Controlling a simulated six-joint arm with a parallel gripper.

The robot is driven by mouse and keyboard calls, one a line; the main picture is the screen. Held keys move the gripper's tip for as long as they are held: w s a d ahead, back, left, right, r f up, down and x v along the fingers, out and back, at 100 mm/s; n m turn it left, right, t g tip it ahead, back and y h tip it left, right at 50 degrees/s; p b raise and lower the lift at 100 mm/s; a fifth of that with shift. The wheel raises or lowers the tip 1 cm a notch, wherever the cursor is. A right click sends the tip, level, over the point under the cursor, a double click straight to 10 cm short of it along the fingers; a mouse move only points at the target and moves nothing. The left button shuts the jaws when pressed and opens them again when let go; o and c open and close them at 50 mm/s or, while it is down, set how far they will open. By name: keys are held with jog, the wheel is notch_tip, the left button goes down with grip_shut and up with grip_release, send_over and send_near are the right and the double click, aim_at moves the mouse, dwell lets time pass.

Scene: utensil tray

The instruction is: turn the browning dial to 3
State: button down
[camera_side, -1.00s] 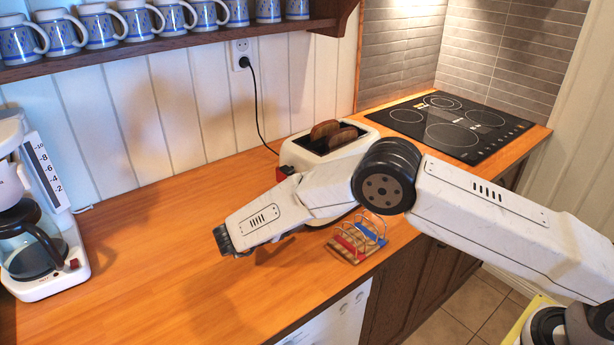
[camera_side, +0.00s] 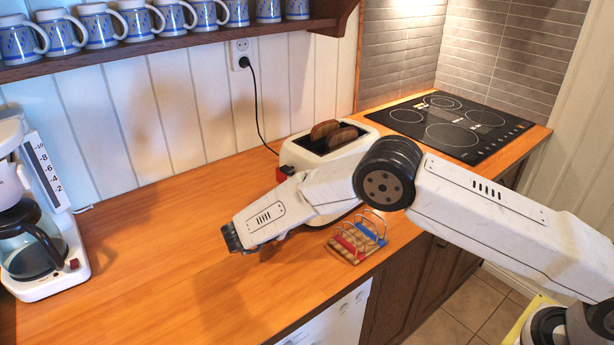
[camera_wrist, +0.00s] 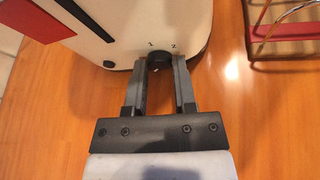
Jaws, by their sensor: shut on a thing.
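The white toaster (camera_side: 300,150) stands on the counter with two brown slices in its slots. In the wrist view its end face (camera_wrist: 95,25) carries a dark round browning dial (camera_wrist: 160,56), with a 1 and a 2 printed above it. My gripper (camera_wrist: 161,64) is shut on the dial, one dark finger on each side of it. The fingers hide parts of the dial and its surroundings. I cannot read its setting, and no 3 is legible. In the side view my arm covers the dial and the fingers.
A toast rack with red and blue parts (camera_side: 352,248) stands near the counter's front edge, right of the toaster in the wrist view (camera_wrist: 285,48). A coffee maker (camera_side: 45,285) stands far left, a black hob (camera_side: 455,125) at back right.

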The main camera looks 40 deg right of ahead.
jog(key=shift+n+g, duration=0.3)
jog(key=n+g, duration=0.2)
jog(key=n, duration=0.1)
jog(key=shift+w+g, duration=0.25)
jog(key=shift+g, duration=0.05)
jog(key=shift+w+n+g, duration=0.15)
jog(key=shift+n+g, duration=0.85)
jog(key=shift+n, duration=0.6)
jog(key=shift+h, duration=0.3)
jog(key=shift+c, duration=2.2)
grip_release()
jog(key=shift+r, duration=0.15)
